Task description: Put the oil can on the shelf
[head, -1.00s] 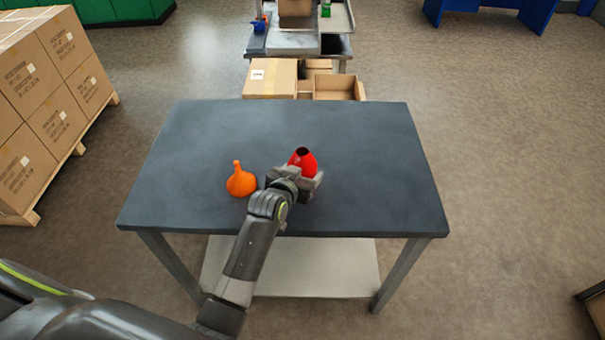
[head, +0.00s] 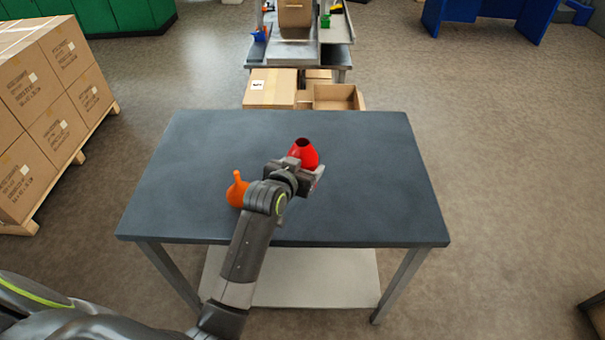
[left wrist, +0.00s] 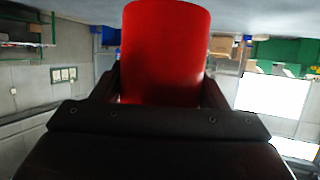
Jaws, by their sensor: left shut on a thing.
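A pale lower shelf (head: 320,290) lies under the tabletop. My right gripper is not in view.
An orange spouted thing (head: 236,188) stands on the table just left of my left gripper, partly hidden by my arm. The table's right side is clear. Cardboard boxes (head: 270,88) stand beyond the far edge; a pallet of cartons (head: 55,120) is at left.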

